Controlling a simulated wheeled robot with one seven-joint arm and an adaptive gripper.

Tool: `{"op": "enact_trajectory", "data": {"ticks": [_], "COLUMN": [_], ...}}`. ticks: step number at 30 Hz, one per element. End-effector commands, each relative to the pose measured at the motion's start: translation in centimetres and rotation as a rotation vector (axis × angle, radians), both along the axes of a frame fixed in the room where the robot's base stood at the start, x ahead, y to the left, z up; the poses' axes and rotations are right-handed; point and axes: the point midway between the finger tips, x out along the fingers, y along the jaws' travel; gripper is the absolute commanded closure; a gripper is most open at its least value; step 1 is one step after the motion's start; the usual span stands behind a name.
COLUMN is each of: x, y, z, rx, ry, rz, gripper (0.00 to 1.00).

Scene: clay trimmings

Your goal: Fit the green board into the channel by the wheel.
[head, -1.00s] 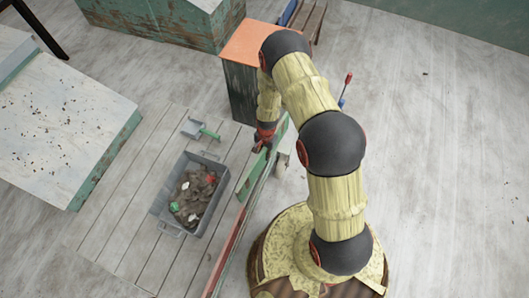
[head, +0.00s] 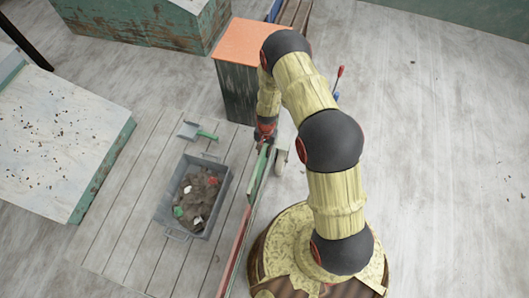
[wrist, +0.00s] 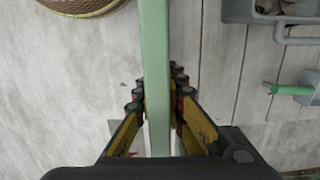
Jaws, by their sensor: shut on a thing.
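My gripper (wrist: 158,92) is shut on the green board (wrist: 154,45), with one finger against each long face. The board runs lengthwise up the wrist view. In the head view my gripper (head: 265,139) is at the platform's right edge, and the board (head: 258,176) stands on edge below it, near the end of a red board (head: 236,250) along that edge. I cannot make out the channel or whether the board's lower edge touches anything.
A grey tub of trimmings (head: 163,207) stands on the plank platform (head: 130,235), left of the board. A green-handled scoop (head: 206,134) lies behind it. An orange-topped cabinet (head: 245,40) stands beyond my gripper. Floor at the right is clear.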

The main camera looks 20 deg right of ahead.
Motion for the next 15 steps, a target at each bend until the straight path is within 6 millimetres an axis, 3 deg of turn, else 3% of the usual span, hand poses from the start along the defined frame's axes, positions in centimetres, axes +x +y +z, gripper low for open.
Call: {"op": "enact_trajectory", "data": {"ticks": [15], "x": [0.1], "y": [0.0], "z": [-2.9], "rx": [0.0], "ry": [-0.001], "rz": [0.0], "gripper": [1.0]}}
